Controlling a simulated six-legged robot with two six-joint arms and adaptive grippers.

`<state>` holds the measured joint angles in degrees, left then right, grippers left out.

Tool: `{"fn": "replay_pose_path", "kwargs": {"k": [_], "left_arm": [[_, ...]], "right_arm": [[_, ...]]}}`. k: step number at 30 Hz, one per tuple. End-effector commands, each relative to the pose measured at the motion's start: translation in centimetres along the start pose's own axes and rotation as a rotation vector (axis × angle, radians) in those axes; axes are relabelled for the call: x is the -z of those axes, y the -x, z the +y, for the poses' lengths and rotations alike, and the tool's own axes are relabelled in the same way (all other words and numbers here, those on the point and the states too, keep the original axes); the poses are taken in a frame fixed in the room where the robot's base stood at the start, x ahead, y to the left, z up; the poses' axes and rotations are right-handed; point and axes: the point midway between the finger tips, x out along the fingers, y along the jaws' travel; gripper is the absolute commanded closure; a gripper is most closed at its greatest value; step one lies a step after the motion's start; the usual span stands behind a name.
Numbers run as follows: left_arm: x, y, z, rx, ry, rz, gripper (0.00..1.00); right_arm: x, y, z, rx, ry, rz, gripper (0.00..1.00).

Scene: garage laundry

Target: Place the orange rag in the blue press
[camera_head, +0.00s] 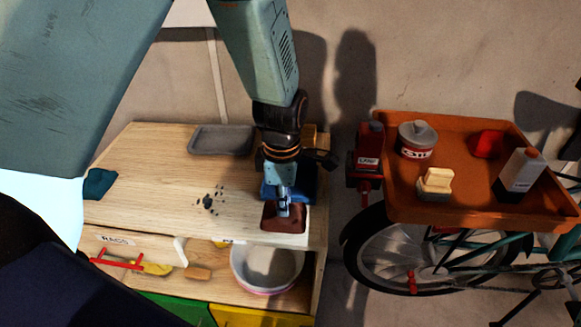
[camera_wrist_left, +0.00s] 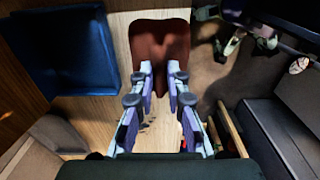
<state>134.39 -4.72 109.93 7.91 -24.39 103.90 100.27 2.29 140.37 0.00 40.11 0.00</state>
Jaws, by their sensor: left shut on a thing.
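The orange rag (camera_head: 283,218) looks rust-brown here, a flat squarish cloth at the right front of the workbench. My left gripper (camera_head: 284,203) points down at it and is shut on it. In the left wrist view the rag (camera_wrist_left: 158,35) extends out past the fingertips of my left gripper (camera_wrist_left: 160,78). I cannot tell whether the rag touches the bench top. The blue press (camera_head: 304,180) is just behind the rag, partly hidden by my left wrist. In the left wrist view the blue press (camera_wrist_left: 65,45) is at the left, apart from the rag. My right gripper is not in view.
The wooden workbench (camera_head: 150,160) holds a grey tray (camera_head: 222,140), a teal cloth (camera_head: 100,183) and dark bits (camera_head: 209,201). A white basin (camera_head: 266,270) sits below its front edge. An orange-brown tray (camera_head: 460,214) with several items is on the bicycle at right.

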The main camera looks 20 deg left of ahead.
Motion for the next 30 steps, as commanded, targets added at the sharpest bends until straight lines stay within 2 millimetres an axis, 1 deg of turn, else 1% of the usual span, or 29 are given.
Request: {"fn": "replay_pose_path", "kwargs": {"k": [1, 3, 9, 12, 15, 20, 28, 30], "left_arm": [[-0.1, -0.1, 1.2, 0.000, 0.001, -0.004, 1.00], [0.0, -0.1, 2.6, 0.000, 0.001, -0.002, 1.00], [0.0, -0.2, 6.4, 0.000, -0.001, -0.001, 1.00], [0.0, -0.1, 8.0, 0.000, 0.000, 0.000, 1.00], [0.0, -0.1, 8.9, 0.000, -0.001, 0.000, 1.00], [0.0, -0.1, 9.7, 0.001, -0.002, 0.000, 1.00], [0.0, -0.1, 12.9, 0.001, -0.001, 0.000, 1.00], [0.0, -1.1, 12.7, 0.005, -0.002, 0.002, 1.00]], "right_arm": [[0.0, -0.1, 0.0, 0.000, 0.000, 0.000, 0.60], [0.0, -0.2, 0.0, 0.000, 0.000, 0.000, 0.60], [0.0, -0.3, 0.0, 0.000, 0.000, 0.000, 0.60], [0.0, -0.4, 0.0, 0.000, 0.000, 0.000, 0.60], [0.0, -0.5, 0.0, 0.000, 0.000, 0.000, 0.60], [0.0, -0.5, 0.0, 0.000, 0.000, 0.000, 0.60], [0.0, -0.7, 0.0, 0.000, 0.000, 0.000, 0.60], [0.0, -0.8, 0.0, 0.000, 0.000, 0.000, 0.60]]}}
